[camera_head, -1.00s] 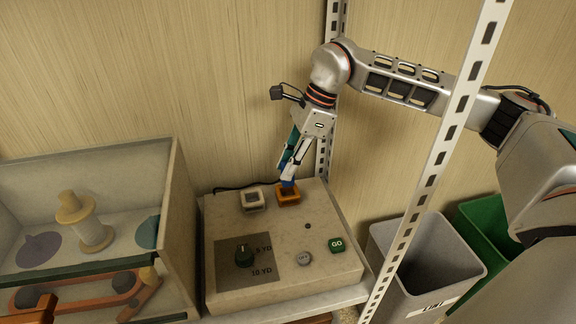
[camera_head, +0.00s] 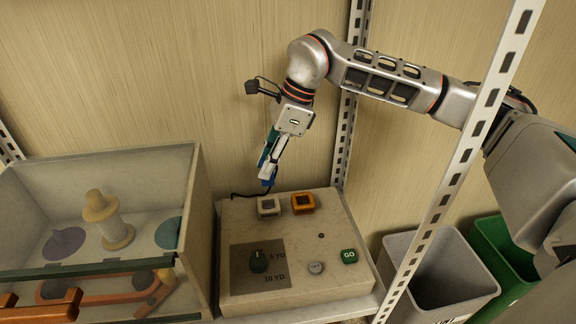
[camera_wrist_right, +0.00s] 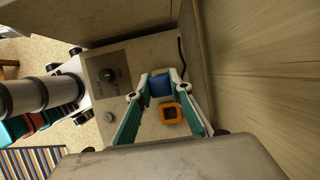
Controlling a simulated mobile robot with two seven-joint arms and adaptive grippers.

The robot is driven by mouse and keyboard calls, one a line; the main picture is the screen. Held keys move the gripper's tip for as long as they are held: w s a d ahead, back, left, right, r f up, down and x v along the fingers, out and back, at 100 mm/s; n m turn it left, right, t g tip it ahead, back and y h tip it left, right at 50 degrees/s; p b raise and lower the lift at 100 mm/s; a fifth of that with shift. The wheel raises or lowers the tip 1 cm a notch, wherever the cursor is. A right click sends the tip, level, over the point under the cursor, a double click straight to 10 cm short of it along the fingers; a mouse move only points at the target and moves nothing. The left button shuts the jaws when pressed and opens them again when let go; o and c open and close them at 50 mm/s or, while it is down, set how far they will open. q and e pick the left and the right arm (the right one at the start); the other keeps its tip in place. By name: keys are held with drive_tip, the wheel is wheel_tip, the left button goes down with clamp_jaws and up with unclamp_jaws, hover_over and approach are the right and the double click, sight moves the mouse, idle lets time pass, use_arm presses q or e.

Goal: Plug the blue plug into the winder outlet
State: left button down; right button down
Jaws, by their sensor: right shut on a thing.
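My right gripper (camera_head: 265,172) is shut on the blue plug (camera_head: 268,180) and holds it pointing down at the back edge of the control box (camera_head: 235,290), just above and behind the white outlet (camera_head: 268,206). The orange outlet (camera_head: 303,203) is to the right of the white one and its opening is empty. No label shows which outlet is the winder's. My left gripper is not in view.
The box has a dark dial (camera_head: 259,261), a grey button (camera_head: 316,267) and a green GO button (camera_head: 349,256). A glass-fronted case (camera_head: 205,225) stands left; a perforated post (camera_head: 455,165) and grey bin (camera_head: 445,270) stand right.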

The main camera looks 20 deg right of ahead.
sight(265, 183)
drive_tip(key=shift+a, duration=0.1)
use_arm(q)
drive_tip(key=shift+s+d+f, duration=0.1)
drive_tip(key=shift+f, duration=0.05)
use_arm(e)
drive_tip(key=shift+r, duration=0.1)
drive_tip(key=shift+f, duration=0.6)
drive_tip(key=shift+f+b, duration=0.45)
drive_tip(key=shift+f, duration=0.5)
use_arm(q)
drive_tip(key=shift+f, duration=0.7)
use_arm(e)
drive_tip(key=shift+w+f, duration=0.1)
drive_tip(key=shift+f, duration=0.5)
drive_tip(key=shift+f, duration=0.1)
